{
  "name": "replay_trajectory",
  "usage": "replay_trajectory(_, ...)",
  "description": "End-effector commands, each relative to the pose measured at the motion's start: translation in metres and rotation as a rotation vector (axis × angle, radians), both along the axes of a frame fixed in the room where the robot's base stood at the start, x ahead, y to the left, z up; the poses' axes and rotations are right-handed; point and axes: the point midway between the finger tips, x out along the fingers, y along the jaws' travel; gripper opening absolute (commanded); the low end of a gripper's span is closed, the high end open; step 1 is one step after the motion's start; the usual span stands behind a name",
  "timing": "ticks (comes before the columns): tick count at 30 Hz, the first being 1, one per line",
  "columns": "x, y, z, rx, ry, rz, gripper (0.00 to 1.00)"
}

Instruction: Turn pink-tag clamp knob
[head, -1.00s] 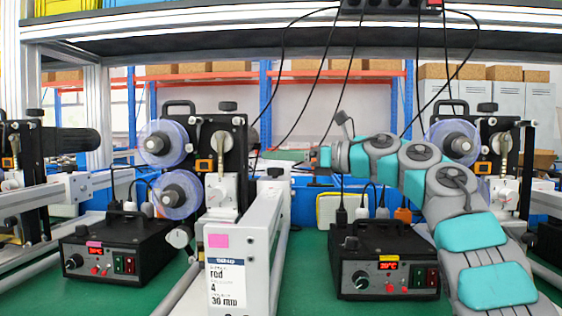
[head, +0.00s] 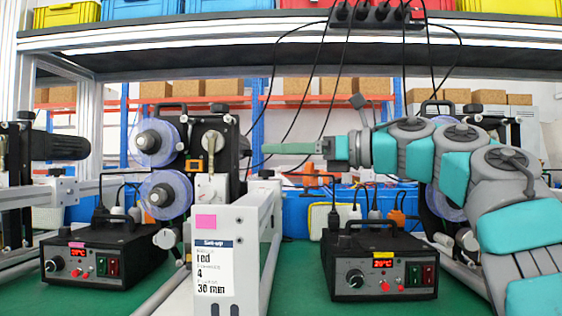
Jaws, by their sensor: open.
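A pink tag (head: 206,221) is on the end of a white rail (head: 258,225), above a printed label reading "red", "4" and "30 mm". The black coder (head: 225,135) with two clear reels stands behind this rail. Several knobs show there: a grey round knob (head: 165,239) low beside the rail and a black knob (head: 219,107) on top. I cannot tell which is the clamp knob. My gripper (head: 265,148) reaches in from the right, pointing left, its green fingers seen edge-on. It is open, its tips just right of the coder, with no visible contact.
A control box with a pink tag (head: 110,265) stands left of the rail, one with a yellow tag (head: 350,275) right. Another coder (head: 440,195) is partly hidden behind my arm. Black cables (head: 300,115) hang near my gripper. A shelf (head: 200,60) spans above.

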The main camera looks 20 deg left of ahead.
Motion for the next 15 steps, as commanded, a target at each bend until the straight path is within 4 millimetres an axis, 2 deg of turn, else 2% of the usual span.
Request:
replay_trajectory(6, -0.021, -0.012, 0.001, 0.000, 0.001, -0.003, 0.77)
replay_trajectory(15, -0.034, -0.020, 0.003, 0.001, -0.001, 0.001, 0.77)
